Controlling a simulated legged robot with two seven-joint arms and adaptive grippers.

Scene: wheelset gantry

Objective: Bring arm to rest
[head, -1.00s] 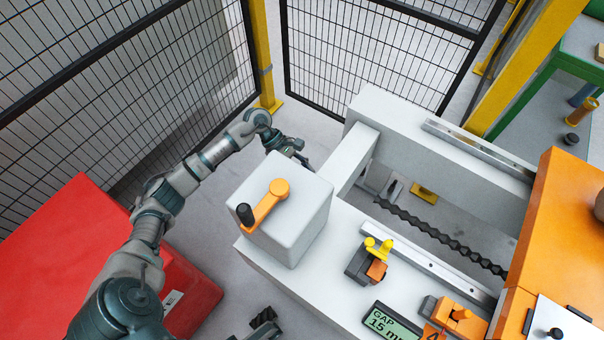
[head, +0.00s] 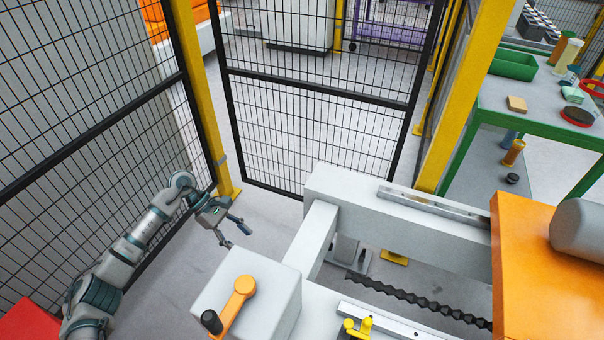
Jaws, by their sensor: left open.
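My left arm comes in from the lower left and reaches up past the grey crank housing (head: 262,308). My left gripper (head: 236,233) is open and empty, its fingers spread over the floor just behind the housing. It is apart from the housing and from the mesh fence. An orange crank handle (head: 238,298) with a dark knob sits on top of the housing. My right gripper is not in view.
A black mesh fence (head: 315,125) with yellow posts (head: 195,95) stands behind and left of the arm. The light grey machine frame (head: 345,200) is to the right, with an orange block (head: 520,270). A green workbench (head: 480,115) stands at the upper right.

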